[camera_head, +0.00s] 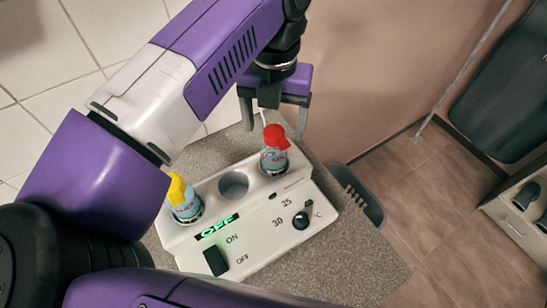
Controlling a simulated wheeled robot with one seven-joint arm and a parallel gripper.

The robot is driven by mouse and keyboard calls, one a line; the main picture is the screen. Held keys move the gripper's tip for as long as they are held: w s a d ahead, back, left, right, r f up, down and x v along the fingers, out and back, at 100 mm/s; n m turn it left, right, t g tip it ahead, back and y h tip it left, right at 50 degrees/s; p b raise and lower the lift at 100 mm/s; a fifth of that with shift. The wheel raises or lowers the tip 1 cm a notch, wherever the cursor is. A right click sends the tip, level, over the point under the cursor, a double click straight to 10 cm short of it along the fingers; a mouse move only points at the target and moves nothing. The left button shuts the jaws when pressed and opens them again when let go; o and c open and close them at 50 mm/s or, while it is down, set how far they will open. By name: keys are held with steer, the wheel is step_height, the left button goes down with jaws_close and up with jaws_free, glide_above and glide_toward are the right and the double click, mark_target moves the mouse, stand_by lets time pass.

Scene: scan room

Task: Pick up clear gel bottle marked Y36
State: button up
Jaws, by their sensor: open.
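Two clear gel bottles with bluish contents stand in the white warmer (262,235). The red-capped bottle (274,160) sits in the right well and the yellow-capped bottle (185,207) in the left well. Both carry small labels, but I cannot read Y36 on either. My gripper (274,133) is open and empty, fingers pointing down, over or just behind the red cap. In the picture its fingers lie on either side of the cap; I cannot tell the exact depth or any contact. The lower parts of both bottles are hidden inside the wells.
The middle well (234,185) between the bottles is empty. The warmer has a switch (216,261) and a dial (300,220) in front, and stands on a grey speckled counter (362,262). A dark chair (500,95) and a white cabinet (520,213) are at the right.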

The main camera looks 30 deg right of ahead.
mark_target(274, 157)
step_height(274, 157, down, 5)
steer(key=shift+f+b, duration=0.15)
steer(key=shift+b, duration=0.25)
jaws_close()
